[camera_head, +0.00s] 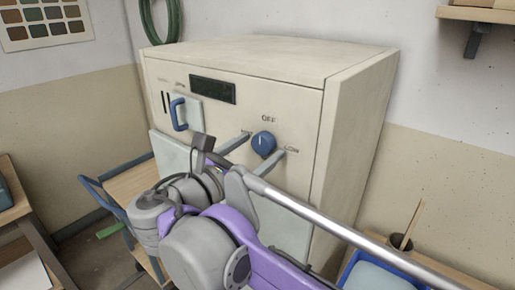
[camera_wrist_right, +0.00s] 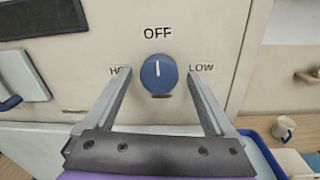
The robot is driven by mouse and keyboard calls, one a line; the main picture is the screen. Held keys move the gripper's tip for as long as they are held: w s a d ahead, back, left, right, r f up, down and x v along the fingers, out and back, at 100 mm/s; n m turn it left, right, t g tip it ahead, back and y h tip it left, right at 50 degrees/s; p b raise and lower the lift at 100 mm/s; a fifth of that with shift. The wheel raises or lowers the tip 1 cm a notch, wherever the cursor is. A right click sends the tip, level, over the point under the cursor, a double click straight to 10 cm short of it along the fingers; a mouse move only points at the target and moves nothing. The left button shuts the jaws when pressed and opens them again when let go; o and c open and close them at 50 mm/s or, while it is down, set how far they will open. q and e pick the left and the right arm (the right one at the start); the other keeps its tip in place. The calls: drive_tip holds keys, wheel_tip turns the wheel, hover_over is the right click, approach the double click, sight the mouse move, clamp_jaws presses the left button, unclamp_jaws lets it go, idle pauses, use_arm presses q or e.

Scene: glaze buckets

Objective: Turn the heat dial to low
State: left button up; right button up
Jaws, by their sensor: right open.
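The heat dial (camera_head: 263,143) is a round blue knob on the front of a cream kiln cabinet (camera_head: 290,62). In the right wrist view the dial (camera_wrist_right: 159,74) has a white mark pointing up at the OFF label. A LOW label is to its right and a partly covered label starting with "HO" is to its left. My right gripper (camera_wrist_right: 157,88) is open, with one finger on each side of the dial. Gaps show between the fingers and the dial. In the head view the right gripper (camera_head: 264,146) reaches the panel from below. My left gripper is not in view.
A blue handle (camera_head: 178,114) and a dark display (camera_head: 212,90) are on the panel left of the dial. A wooden cart (camera_head: 130,183) with a blue frame stands at left.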

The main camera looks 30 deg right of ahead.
drive_tip(key=shift+w+d, duration=0.15)
drive_tip(key=shift+d, duration=0.1)
drive_tip(key=c, duration=1.4)
